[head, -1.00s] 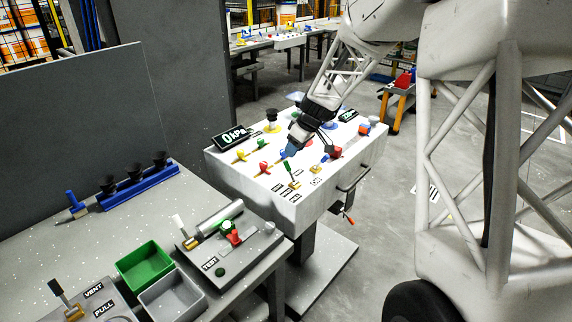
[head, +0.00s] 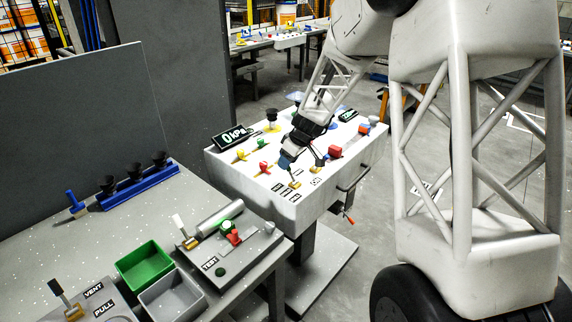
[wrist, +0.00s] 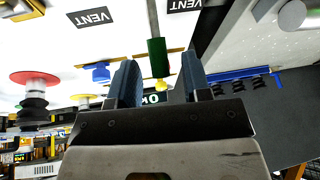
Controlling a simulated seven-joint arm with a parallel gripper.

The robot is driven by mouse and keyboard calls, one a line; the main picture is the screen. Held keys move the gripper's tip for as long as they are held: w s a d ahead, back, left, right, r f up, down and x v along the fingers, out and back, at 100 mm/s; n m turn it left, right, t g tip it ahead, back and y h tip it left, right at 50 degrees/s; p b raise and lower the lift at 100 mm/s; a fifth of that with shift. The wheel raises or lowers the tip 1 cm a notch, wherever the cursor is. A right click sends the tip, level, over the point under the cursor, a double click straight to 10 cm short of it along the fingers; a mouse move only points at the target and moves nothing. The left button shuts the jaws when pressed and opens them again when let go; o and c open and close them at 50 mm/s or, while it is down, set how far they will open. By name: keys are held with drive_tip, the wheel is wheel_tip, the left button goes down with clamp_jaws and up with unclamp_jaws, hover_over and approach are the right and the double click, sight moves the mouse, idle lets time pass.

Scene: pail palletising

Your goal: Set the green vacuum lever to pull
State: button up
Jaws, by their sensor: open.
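The green vacuum lever shows in the wrist view as a green handle (wrist: 157,58) on a thin metal rod, beside upside-down VENT labels (wrist: 92,17). My gripper (wrist: 158,85) is open, with one blue fingertip on each side of the handle's end. I cannot tell whether either finger touches it. In the head view my gripper (head: 287,162) is over the near part of the white console (head: 309,207) and hides the green handle. The lever's brass base (head: 295,184) shows just below the fingers, near the label plates.
A 0 kPa display (head: 232,138) sits at the console's left edge. The grey bench at left holds a green bin (head: 145,266) and a blue rack (head: 140,187).

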drive_tip(key=shift+x, duration=1)
clamp_jaws()
